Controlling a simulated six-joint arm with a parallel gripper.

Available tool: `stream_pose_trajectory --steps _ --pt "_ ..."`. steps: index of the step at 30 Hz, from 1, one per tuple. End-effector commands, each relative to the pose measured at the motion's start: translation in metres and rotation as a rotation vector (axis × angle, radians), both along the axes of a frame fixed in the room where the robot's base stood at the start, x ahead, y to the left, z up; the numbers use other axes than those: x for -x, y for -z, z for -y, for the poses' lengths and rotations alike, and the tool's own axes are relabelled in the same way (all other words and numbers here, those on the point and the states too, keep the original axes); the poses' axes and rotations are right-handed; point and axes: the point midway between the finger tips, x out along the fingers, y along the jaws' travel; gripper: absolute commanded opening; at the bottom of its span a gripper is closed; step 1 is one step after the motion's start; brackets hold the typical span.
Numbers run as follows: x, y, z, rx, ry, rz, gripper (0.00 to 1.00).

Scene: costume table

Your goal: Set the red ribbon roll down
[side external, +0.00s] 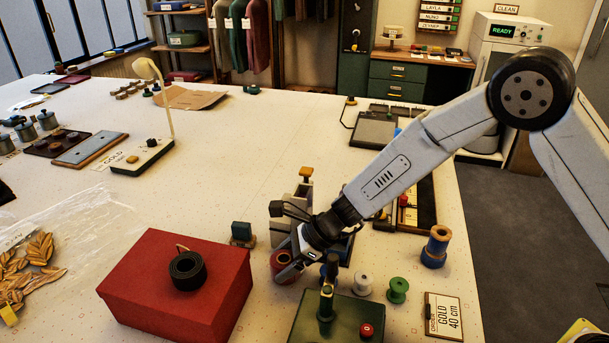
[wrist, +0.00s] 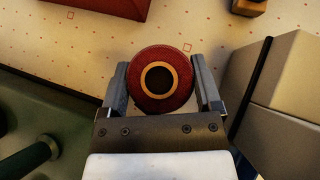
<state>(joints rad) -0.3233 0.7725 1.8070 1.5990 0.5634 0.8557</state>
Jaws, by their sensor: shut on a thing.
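The red ribbon roll (wrist: 144,98) is a dark red disc with a tan core ring and a dark centre hole. In the wrist view my gripper (wrist: 162,82) has one finger on each side of it and is shut on it. In the side view the roll (side external: 283,267) shows between the red box and the green device, partly covered by my gripper (side external: 292,258). It is at or close to the table surface (side external: 240,150); I cannot tell whether it touches.
A red box (side external: 170,290) with a black roll (side external: 187,270) on top stands at left. A green device (side external: 335,318) is in front. White (side external: 362,284), green (side external: 398,290) and blue (side external: 435,247) spools stand to the right. A grey block (wrist: 290,75) is close right in the wrist view.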

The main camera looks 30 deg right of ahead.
Motion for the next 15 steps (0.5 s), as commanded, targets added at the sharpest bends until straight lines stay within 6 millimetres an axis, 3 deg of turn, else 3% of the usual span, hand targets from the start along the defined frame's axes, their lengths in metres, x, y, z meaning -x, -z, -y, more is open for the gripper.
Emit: stream_pose_trajectory --steps 7,8,9,15 --pt "-0.0001 0.0027 -0.0001 0.000 0.000 0.000 0.14" --pt "0.0000 0.0030 -0.0001 0.000 0.000 0.000 0.85" --pt "0.0000 0.0028 -0.0001 0.000 0.000 0.000 0.98" --pt "0.0000 0.0025 -0.0001 0.000 0.000 0.000 1.00"
